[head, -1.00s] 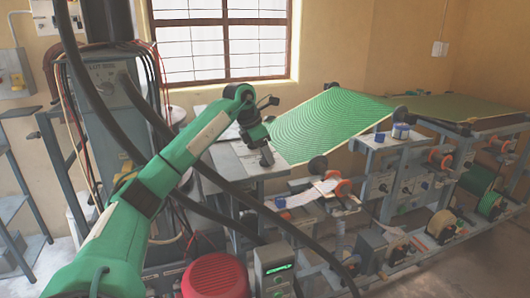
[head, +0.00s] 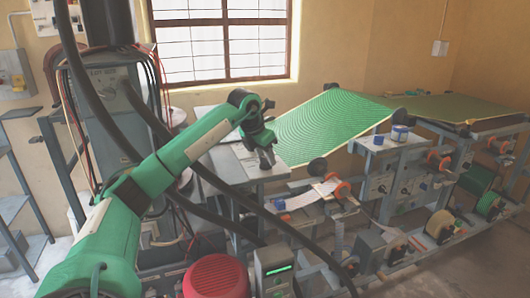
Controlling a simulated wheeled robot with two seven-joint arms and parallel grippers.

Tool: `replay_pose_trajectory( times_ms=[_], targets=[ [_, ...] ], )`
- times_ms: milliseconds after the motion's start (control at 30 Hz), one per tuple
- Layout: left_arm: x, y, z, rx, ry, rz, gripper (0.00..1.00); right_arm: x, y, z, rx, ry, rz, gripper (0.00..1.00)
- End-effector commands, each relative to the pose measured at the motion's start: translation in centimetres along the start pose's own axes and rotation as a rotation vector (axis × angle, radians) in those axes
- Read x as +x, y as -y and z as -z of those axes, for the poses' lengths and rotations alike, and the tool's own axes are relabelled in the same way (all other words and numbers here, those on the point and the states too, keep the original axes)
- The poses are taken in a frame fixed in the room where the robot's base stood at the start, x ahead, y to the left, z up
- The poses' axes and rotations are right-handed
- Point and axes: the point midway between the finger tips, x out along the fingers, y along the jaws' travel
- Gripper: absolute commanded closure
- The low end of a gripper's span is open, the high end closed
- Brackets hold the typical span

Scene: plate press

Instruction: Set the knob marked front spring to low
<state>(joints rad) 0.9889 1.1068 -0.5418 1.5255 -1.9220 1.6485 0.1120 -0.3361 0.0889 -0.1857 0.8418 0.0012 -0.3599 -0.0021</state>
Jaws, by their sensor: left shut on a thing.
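My left gripper (head: 267,160), at the end of the green arm, points down onto the grey top plate (head: 232,172) of the machine, left of the green ribbed sheet. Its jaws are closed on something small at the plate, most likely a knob. The gripper hides that part, so I cannot see the knob's pointer. No marking for front spring or low is readable at this size. My right gripper is not in view.
The green sheet (head: 330,127) slopes up to the right of the gripper. Black hoses (head: 215,183) run across in front of the plate. A red ribbed motor cover (head: 215,277) and a grey box (head: 273,270) stand lower in front. Rollers and spools fill the right.

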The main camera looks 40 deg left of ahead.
Motion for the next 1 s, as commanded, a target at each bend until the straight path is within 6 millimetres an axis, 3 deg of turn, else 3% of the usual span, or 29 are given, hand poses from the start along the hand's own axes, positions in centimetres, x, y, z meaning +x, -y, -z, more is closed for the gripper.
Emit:
replay_pose_trajectory(
  times_ms=[500, 1000],
  targets=[
    [-0.1, 0.1, -0.1, -0.42, 0.002, -0.175, 0.86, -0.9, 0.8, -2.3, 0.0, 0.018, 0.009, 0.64],
    [-0.1, 0.1, -0.1, -0.612, 0.001, -0.253, 0.86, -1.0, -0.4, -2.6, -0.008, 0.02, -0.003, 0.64]
  ],
)
